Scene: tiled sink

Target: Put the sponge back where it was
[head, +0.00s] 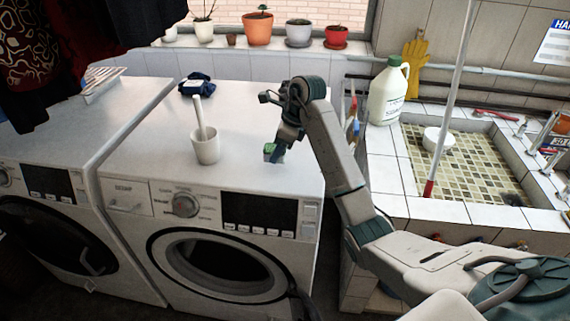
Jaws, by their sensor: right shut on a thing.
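The sponge (269,149), a small green piece, is at the front right of the washing machine top (245,115). My right gripper (274,150) points down and is shut on it. The fingers hide part of the sponge, and I cannot tell whether it touches the machine top. My right arm comes in from the lower right, passing in front of the gap between machine and sink. My left gripper is not in view.
A white cup with a white handle in it (205,149) stands left of my right gripper. A dark blue item (196,84) lies farther back. At right are a tiled sink (436,211), a white jug (388,95), a white bowl (437,140) and an upright pole (452,95).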

